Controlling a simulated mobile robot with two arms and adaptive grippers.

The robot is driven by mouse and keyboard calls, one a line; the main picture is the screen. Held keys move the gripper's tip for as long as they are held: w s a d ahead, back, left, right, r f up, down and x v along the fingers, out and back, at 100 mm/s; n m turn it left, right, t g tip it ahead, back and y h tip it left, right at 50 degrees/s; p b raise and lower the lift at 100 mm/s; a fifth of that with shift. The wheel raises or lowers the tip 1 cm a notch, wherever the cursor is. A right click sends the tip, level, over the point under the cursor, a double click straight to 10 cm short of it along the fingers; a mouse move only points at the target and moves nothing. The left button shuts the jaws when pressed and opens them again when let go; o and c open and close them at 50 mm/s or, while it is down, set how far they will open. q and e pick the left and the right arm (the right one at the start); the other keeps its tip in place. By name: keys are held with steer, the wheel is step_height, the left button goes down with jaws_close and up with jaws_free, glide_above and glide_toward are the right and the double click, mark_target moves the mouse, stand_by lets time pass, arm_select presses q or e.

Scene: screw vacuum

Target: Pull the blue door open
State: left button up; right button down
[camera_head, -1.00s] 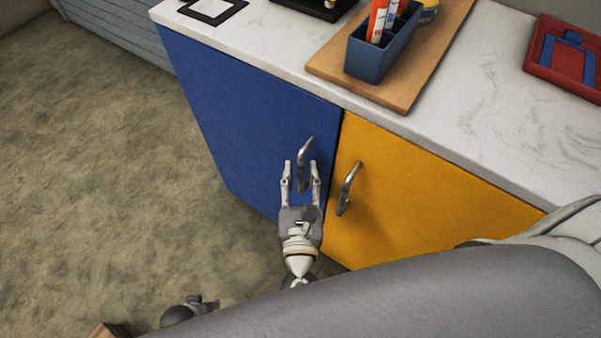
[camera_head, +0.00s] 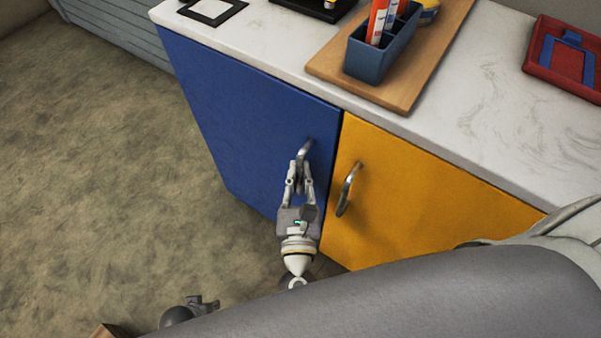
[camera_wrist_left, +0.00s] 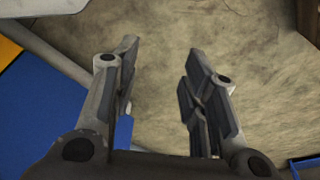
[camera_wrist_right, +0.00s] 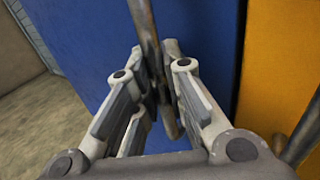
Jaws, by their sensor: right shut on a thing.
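The blue door (camera_head: 235,115) of the cabinet is shut, its front level with the yellow door beside it. Its metal bar handle (camera_head: 304,151) stands upright near the door's right edge. My right gripper (camera_head: 299,170) is shut on this handle, with a finger on each side of the bar. In the right wrist view the handle (camera_wrist_right: 149,40) passes between the fingers, and the blue door (camera_wrist_right: 205,55) lies behind. My left gripper (camera_wrist_left: 160,85) is open and empty over the floor in the left wrist view.
The yellow door (camera_head: 415,195) with its own handle (camera_head: 348,190) is right of the blue one. The white worktop (camera_head: 480,110) holds a wooden board (camera_head: 400,88), a pen holder (camera_head: 372,60) and a red tray (camera_head: 560,62). The floor (camera_head: 100,170) left of the cabinet is clear.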

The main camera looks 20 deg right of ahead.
arm_select(q)
steer(key=s+f, duration=0.1)
steer(key=f, duration=0.1)
steer(key=s+f+p, duration=0.1)
steer(key=f, duration=0.1)
steer(key=shift+s+a, duration=0.2)
steer(key=shift+s, duration=0.1)
arm_select(e)
steer(key=s+a, duration=0.5)
steer(key=a, duration=0.9)
steer(key=shift+s+a, duration=0.2)
arm_select(q)
steer(key=shift+r, duration=0.1)
arm_select(e)
steer(key=c, duration=1.5)
jaws_free()
steer(key=shift+d, duration=0.15)
